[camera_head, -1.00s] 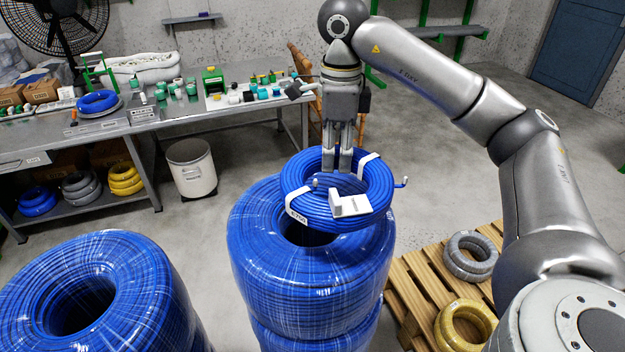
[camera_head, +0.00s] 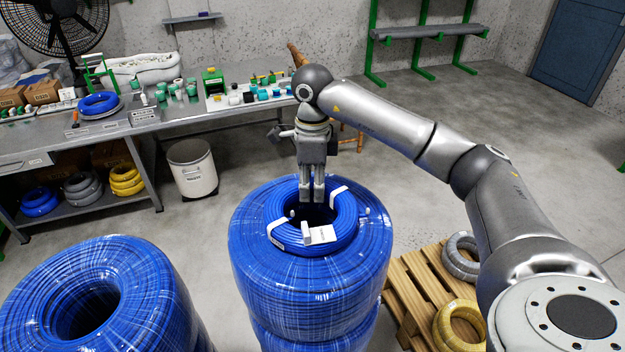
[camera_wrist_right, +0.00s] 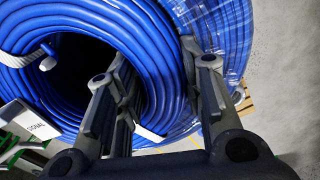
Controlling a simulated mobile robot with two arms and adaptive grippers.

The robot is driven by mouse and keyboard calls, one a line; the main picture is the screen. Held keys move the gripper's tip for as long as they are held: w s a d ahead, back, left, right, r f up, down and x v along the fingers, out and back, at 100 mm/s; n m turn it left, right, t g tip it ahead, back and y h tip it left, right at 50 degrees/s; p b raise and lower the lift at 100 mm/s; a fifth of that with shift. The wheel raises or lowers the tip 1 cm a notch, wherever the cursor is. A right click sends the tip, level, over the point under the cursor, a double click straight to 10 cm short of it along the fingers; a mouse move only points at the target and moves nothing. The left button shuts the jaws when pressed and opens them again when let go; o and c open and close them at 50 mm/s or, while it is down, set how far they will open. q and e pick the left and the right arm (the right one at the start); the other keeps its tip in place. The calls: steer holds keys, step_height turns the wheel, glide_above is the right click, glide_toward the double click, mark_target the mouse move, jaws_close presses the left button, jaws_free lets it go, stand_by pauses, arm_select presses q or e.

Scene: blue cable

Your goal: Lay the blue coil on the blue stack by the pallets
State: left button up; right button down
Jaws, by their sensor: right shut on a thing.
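The blue coil (camera_head: 345,215), with white ties and a white label, lies over the top of the tall blue stack (camera_head: 310,280) of wrapped blue reels. It appears to rest on the stack's top, roughly over its hole. My right gripper (camera_head: 312,199) points down at the coil's far side and is shut on its ring. In the right wrist view, the coil (camera_wrist_right: 150,60) passes between the fingers (camera_wrist_right: 160,105), one inside its hole and one outside. The stack's wrapped side (camera_wrist_right: 225,35) shows beyond it. My left gripper is not in view.
A wooden pallet (camera_head: 405,267) with a grey coil (camera_head: 459,262) and a yellow coil (camera_head: 458,325) is right of the stack. Another wrapped blue reel (camera_head: 150,285) stands at the left front. A workbench (camera_head: 225,120) and a white bin (camera_head: 192,170) are behind.

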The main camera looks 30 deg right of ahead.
steer(key=c, duration=1)
jaws_free()
steer(key=shift+o, duration=0.2)
steer(key=shift+r, duration=0.1)
steer(key=shift+r, duration=0.25)
step_height(320, 180, up, 4)
steer(key=shift+w+r+b, duration=0.1)
steer(key=shift+r+b, duration=0.1)
steer(key=shift+b, duration=0.9)
step_height(320, 180, up, 7)
steer(key=shift+p, duration=0.45)
steer(key=shift+a, duration=0.1)
